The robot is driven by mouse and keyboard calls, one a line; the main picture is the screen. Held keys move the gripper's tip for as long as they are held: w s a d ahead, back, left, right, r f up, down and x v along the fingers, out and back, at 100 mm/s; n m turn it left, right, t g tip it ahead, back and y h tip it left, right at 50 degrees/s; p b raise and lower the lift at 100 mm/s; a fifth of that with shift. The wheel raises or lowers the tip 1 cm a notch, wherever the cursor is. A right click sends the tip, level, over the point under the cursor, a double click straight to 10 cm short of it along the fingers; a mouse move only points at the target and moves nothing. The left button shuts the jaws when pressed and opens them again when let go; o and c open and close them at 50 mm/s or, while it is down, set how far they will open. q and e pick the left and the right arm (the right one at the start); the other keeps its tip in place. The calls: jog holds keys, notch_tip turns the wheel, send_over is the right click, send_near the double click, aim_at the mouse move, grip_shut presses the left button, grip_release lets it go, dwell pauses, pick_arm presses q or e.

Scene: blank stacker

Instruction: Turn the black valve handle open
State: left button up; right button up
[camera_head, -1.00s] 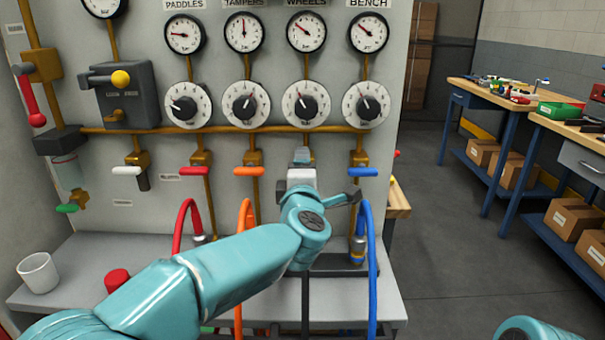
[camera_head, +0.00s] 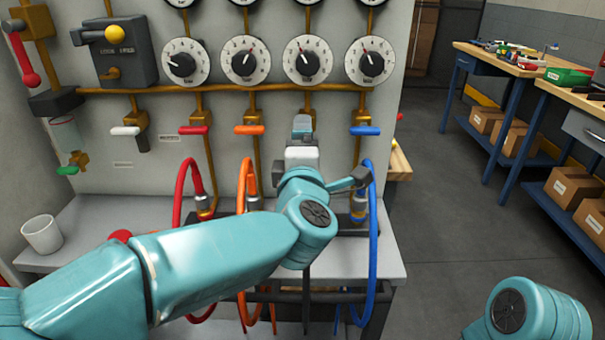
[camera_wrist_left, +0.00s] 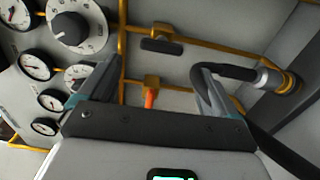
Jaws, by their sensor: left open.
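The black valve handle (camera_wrist_left: 162,46) shows in the left wrist view as a short dark bar on a brass pipe, lying crosswise beyond my left gripper's fingers. My left gripper (camera_wrist_left: 155,72) is open, its two fingers apart with nothing visible between them, and the handle appears ahead of the gap. In the head view my left gripper (camera_head: 302,128) is in front of the panel between the orange handle (camera_head: 249,130) and the blue handle (camera_head: 365,131). It hides the black handle there. My right gripper is out of view; only part of my right arm shows at bottom right.
Red (camera_head: 193,130) and white (camera_head: 125,131) handles sit further left. Red (camera_head: 180,190), orange (camera_head: 242,185) and blue (camera_head: 373,250) hoses loop below the panel. A white cup (camera_head: 41,235) stands on the grey shelf (camera_head: 385,262). The floor at right is clear before the workbenches (camera_head: 500,60).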

pick_arm(q)
jog(key=s, duration=0.8)
jog(key=shift+s, duration=0.35)
